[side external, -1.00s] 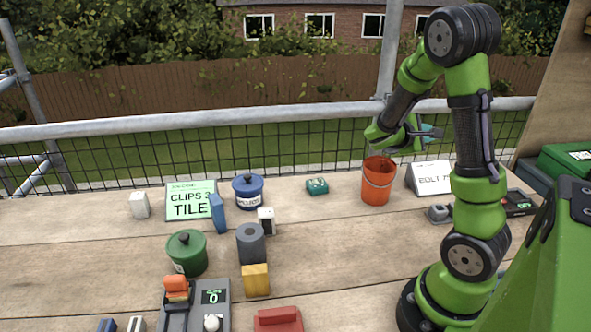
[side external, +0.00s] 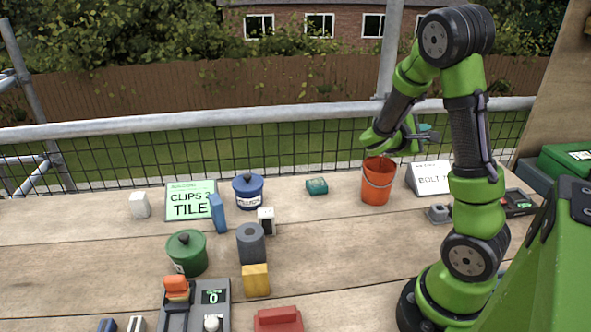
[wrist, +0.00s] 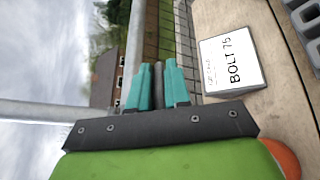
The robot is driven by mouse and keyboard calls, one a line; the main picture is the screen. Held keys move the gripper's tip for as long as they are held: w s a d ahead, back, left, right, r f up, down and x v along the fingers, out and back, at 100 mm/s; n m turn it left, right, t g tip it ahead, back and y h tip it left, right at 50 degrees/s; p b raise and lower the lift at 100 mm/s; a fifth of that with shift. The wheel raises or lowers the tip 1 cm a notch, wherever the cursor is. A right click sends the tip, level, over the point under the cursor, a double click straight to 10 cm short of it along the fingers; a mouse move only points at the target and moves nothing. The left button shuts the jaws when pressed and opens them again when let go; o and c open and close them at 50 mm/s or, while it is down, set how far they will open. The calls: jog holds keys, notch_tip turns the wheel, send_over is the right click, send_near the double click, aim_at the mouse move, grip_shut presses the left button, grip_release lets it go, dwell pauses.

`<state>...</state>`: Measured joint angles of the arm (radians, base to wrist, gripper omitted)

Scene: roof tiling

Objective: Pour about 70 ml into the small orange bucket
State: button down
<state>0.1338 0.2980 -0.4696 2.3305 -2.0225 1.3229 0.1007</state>
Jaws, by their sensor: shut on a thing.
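The small orange bucket (side external: 376,183) stands upright on the planks at the right in the side view, its handle hanging at the front. A sliver of the orange bucket (wrist: 281,158) shows at the lower right of the wrist view. My gripper (side external: 427,132) is above the bucket, tilted over sideways, its teal fingertips pointing right. In the wrist view my gripper (wrist: 158,72) is shut on a narrow dark grey piece (wrist: 158,85) between the teal fingers. The rest of the held thing is hidden or too small to tell. I cannot see the bucket's contents or any clear stream.
A white sign reading BOLT (side external: 430,178) stands just right of the bucket. A teal box (side external: 317,186) lies to its left. A blue lidded pot (side external: 248,191), a green lidded pot (side external: 187,252) and a scale (side external: 195,306) are further left. The planks before the bucket are clear.

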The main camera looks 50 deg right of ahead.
jog(key=shift+a, duration=0.15)
jog(key=d+y, duration=0.1)
jog(key=d+f+y, duration=0.1)
jog(key=s+d+t+y, duration=0.1)
jog(key=shift+f, duration=0.3)
jog(key=shift+d+f+y, duration=0.1)
jog(key=shift+d+y, duration=0.05)
jog(key=shift+y, duration=0.35)
jog(key=shift+d+y, duration=0.15)
jog(key=shift+y, duration=0.15)
jog(key=shift+f+t+y, duration=0.15)
jog(key=shift+t+y, duration=0.15)
jog(key=shift+s, duration=0.1)
dwell(1.2)
jog(key=s+d+f+n+t+y, duration=0.1)
jog(key=d+f+t+y, duration=0.2)
jog(key=d+y, duration=0.3)
jog(key=shift+s+y+p, duration=0.25)
jog(key=shift+y+p, duration=0.1)
jog(key=shift+y, duration=1.65)
